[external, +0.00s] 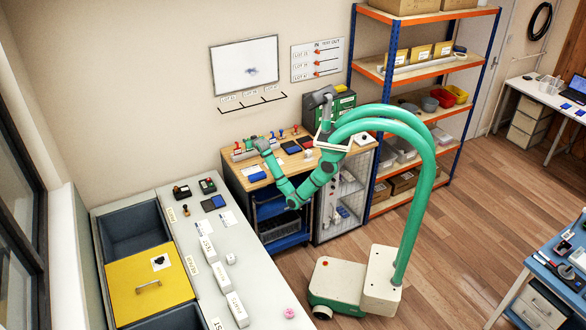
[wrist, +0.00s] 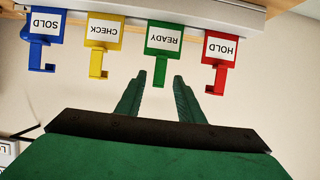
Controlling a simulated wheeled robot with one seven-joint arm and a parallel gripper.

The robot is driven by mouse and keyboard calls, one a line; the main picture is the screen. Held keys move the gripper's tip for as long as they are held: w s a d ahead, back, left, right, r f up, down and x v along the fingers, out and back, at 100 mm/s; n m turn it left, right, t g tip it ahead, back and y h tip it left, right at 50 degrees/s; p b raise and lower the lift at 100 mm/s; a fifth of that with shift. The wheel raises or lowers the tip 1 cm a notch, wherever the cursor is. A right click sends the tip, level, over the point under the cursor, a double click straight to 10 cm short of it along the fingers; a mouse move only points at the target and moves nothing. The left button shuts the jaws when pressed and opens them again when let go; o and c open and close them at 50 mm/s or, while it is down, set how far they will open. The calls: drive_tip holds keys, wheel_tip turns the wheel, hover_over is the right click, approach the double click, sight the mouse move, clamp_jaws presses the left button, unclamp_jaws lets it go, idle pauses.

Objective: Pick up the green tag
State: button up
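The green tag (wrist: 163,42) is in the wrist view, upside down, with a white label reading READY. It sits in a row at the edge of a pale rack, between a yellow CHECK tag (wrist: 103,36) and a red HOLD tag (wrist: 219,50). My gripper (wrist: 163,80) is open, its two green fingers pointing at the green tag, with the tag's narrow stem in line with the gap between them. Nothing is held. In the external view my gripper (external: 262,145) is at the wooden bench, by the small rack; the green tag is too small to make out there.
A blue SOLD tag (wrist: 44,32) is at the row's far end. The pale rack (wrist: 205,8) runs behind the tags. The wooden bench (external: 262,181) also carries blue trays, stamps and a green case. A grey counter (external: 185,240) with a yellow lid stands left.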

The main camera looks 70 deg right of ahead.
drive_tip(key=shift+x, duration=2.2)
drive_tip(key=shift+s+d, duration=0.1)
drive_tip(key=shift+s, duration=0.05)
clamp_jaws()
drive_tip(key=shift+r, duration=0.15)
